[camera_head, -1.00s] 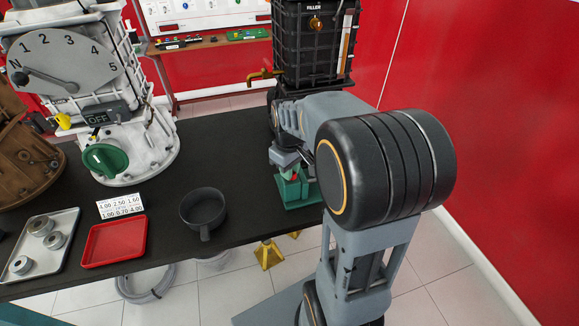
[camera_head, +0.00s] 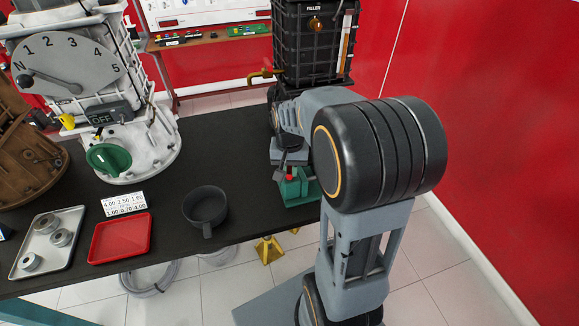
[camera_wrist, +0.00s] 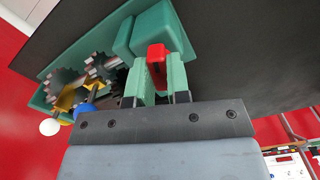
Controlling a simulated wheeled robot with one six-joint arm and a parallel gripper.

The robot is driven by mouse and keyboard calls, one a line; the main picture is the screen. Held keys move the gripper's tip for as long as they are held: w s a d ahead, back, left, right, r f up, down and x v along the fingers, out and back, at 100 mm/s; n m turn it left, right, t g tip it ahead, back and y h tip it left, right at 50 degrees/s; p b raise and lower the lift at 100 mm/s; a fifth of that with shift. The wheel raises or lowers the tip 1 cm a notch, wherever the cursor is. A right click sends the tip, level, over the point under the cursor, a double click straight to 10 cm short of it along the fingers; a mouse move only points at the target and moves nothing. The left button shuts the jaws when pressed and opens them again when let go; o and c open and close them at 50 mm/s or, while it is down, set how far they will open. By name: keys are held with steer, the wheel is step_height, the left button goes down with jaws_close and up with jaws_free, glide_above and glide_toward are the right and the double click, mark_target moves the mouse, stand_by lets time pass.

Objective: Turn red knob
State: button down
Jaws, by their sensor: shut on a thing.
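The red knob (camera_wrist: 156,53) shows in the wrist view between the two green fingers of my gripper (camera_wrist: 161,70). The fingers are shut on it from both sides and cover part of it. The knob sits by a green gear housing (camera_wrist: 122,38) with open gears (camera_wrist: 78,80). In the head view the green unit (camera_head: 300,188) stands near the right end of the black table. My arm hides much of it, and only a small bit of red shows at my gripper (camera_head: 287,174).
The black table (camera_head: 235,150) also holds a dark pan (camera_head: 205,205), a red tray (camera_head: 120,238), a grey tray (camera_head: 47,243) with metal rings, and a white engine trainer (camera_head: 150,150). A black tank (camera_head: 312,45) stands behind my arm. A red wall is at right.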

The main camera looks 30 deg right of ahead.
mark_target(290, 169)
steer(key=shift+m, duration=0.9)
steer(key=c, duration=1.1)
jaws_free()
step_height(290, 169, up, 14)
steer(key=shift+f+p, duration=0.1)
steer(key=shift+p, duration=0.7)
